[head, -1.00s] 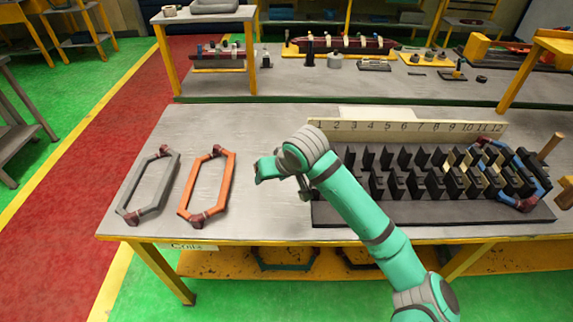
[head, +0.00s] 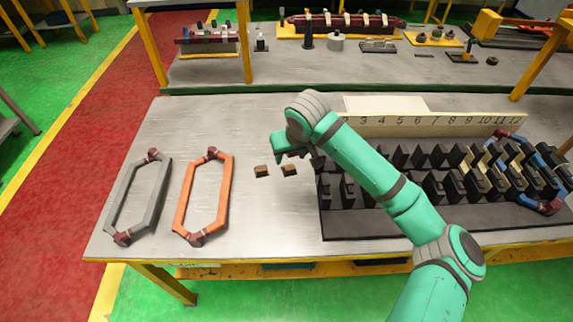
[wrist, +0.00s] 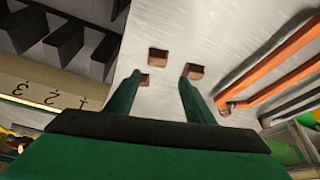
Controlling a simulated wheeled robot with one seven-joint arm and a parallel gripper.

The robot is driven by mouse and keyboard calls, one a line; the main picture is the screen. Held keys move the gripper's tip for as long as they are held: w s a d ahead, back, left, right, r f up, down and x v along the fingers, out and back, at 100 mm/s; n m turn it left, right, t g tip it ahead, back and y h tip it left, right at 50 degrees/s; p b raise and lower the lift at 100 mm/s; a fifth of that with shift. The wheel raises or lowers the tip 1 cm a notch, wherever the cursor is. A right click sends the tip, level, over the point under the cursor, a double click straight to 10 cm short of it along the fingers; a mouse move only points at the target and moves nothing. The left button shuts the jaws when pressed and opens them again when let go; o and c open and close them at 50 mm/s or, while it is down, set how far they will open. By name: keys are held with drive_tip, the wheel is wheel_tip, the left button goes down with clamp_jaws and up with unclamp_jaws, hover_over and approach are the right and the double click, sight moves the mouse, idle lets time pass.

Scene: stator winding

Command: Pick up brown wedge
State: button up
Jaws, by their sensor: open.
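Two small brown wedges lie on the bare metal tabletop in the head view, a left one (head: 261,171) and a right one (head: 289,170). My gripper (head: 277,148) is over the table just behind them and above the surface, open and empty. The wrist view shows its two green fingers apart (wrist: 160,82), pointing toward the wedges. In that view one wedge (wrist: 158,56) lies ahead between the fingers. Another wedge (wrist: 194,71) is at the right fingertip, and a third (wrist: 144,79) is partly hidden by the left finger. I cannot tell whether any finger touches a wedge.
An orange coil (head: 204,197) and a grey coil (head: 138,198) lie to the left of the wedges. A black slotted rack (head: 400,222) with a numbered board (head: 430,125) stands to the right. The table in front of the wedges is clear.

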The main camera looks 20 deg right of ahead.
sight(291, 169)
drive_tip(key=shift+s+d+f, duration=0.1)
drive_tip(key=shift+d+f, duration=0.05)
drive_tip(key=shift+f, duration=0.6)
drive_tip(key=shift+d+f, duration=0.15)
drive_tip(key=shift+f, duration=0.55)
drive_tip(key=shift+x, duration=2.6)
drive_tip(key=shift+s, duration=0.1)
drive_tip(key=c, duration=1.1)
